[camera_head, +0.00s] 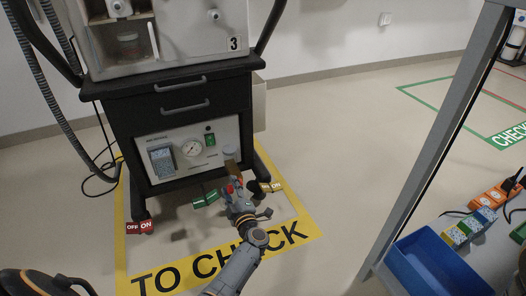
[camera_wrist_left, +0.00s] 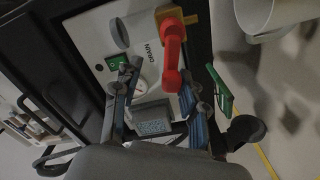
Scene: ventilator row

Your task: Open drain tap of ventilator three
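Ventilator three (camera_head: 165,45) stands at the upper left with a "3" label. Its lower panel (camera_head: 180,148) carries a gauge and a green switch. In the left wrist view, the drain tap has a red handle (camera_wrist_left: 172,50) and a brass body (camera_wrist_left: 196,14) beside the word DRAIN. My left gripper (camera_head: 236,187) is in front of the panel's lower right; it also shows in the left wrist view (camera_wrist_left: 158,92). Its fingers are apart, and the red handle's end appears between them. I cannot tell whether they touch it. The gripper hides part of the tap in the head view.
Yellow tape marked TO CHECK (camera_head: 222,263) borders the floor area. A grey post (camera_head: 435,140) and a blue bin (camera_head: 432,268) are at the right.

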